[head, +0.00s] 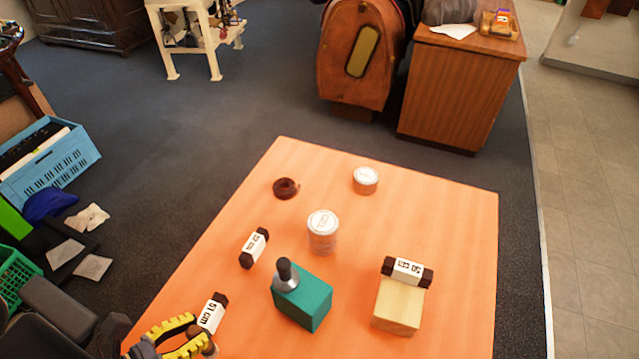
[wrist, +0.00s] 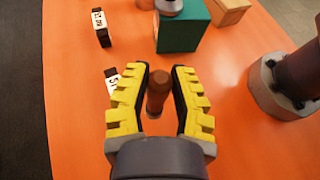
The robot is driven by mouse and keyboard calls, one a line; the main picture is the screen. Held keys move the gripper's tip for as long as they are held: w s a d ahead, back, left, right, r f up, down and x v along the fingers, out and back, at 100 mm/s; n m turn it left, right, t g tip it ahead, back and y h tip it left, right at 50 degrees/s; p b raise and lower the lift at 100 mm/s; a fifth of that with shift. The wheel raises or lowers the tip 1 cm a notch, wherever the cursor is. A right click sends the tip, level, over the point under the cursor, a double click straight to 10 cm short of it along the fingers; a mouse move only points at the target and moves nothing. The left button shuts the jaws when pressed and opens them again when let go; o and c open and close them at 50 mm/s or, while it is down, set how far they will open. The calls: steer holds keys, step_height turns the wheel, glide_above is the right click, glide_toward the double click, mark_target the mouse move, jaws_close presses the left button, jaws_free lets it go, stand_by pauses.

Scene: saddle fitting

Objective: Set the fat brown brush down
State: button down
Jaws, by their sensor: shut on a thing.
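The fat brown brush (wrist: 157,92) stands between the yellow-padded fingers of my gripper (wrist: 161,70) in the wrist view, its rounded brown end facing the camera. My gripper is shut on it. In the head view, my gripper (head: 200,333) is at the lower left, over the near left part of the orange table (head: 240,325), and a brown end of the brush (head: 207,346) shows at its fingertips. The brush's lower end is hidden, so I cannot tell whether it touches the table.
A bar marked 51 cm (head: 212,314) lies just beyond my gripper. A teal block (head: 308,304) bears a black-and-grey knobbed piece (head: 285,275). Another bar (head: 254,247), a jar (head: 323,232), a tin (head: 365,180), a brown ring (head: 286,188) and a barred wooden block (head: 398,308) stand around.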

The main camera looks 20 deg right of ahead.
steer(key=w+d+r, duration=0.3)
steer(key=w+d, duration=0.8)
steer(key=w, duration=0.2)
steer(key=w+d+r, duration=0.2)
steer(key=w+d, duration=0.1)
steer(key=d, duration=0.5)
steer(key=w+d+r, duration=0.2)
steer(key=w+d, duration=0.1)
steer(key=d, duration=0.5)
steer(key=s+d+r+m+g, duration=0.15)
steer(key=s+d, duration=0.25)
steer(key=d, duration=0.8)
steer(key=s+d+r+m+g, duration=0.15)
steer(key=s+d, duration=0.25)
steer(key=d, duration=0.8)
steer(key=s+d+f+m+g+h, duration=0.1)
steer(key=s+d+g, duration=0.1)
steer(key=s+d, duration=0.55)
steer(key=w+d+f, duration=0.6)
steer(key=d+f, duration=0.4)
steer(key=f, duration=0.3)
steer(key=shift+w, duration=0.4)
